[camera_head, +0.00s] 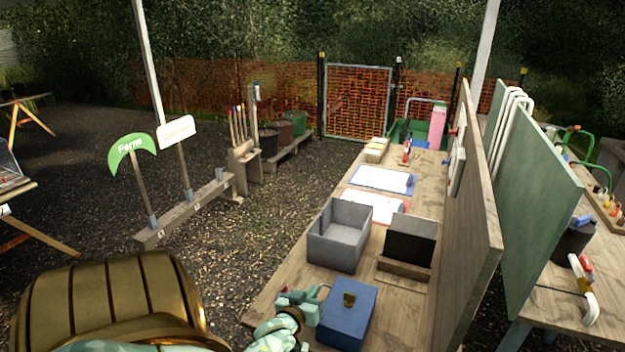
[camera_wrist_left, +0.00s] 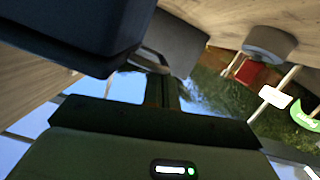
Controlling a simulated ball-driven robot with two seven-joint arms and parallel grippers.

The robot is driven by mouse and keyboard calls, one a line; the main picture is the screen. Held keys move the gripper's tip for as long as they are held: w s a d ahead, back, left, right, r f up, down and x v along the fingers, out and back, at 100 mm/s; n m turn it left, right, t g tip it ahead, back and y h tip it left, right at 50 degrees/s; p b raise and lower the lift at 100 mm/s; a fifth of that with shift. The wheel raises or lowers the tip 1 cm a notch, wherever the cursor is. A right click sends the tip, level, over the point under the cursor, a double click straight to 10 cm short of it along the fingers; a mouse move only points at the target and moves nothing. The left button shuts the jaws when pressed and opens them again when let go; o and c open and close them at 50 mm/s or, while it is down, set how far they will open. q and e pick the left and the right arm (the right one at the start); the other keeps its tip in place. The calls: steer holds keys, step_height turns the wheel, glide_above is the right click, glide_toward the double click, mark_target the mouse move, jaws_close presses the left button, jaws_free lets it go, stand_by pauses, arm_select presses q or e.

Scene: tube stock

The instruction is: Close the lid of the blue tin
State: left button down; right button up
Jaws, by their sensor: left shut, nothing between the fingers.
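The blue tin (camera_head: 340,322) stands on the near end of the wooden table, with a brass knob (camera_head: 349,299) on its upper side. Its lid (camera_head: 362,297) appears to lie down over the top; I cannot tell whether it is fully flush. My left gripper (camera_head: 312,300) is shut and empty, close beside the tin's left side; whether it touches is unclear. In the left wrist view the dark blue tin (camera_wrist_left: 65,30) fills the upper left, close to my left gripper (camera_wrist_left: 160,88). My right gripper is not in view.
A grey open box (camera_head: 340,232) and a dark panel on a wooden base (camera_head: 405,262) stand just behind the tin. Papers (camera_head: 375,207) lie farther back on the table (camera_head: 290,282). A tall wooden board (camera_head: 470,200) borders the right side. Gravel lies left of the table.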

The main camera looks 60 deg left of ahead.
arm_select(q)
steer(key=s+d+r+p, duration=0.4)
steer(key=s+r+p, duration=0.1)
steer(key=s, duration=0.4)
steer(key=shift+r, duration=0.6)
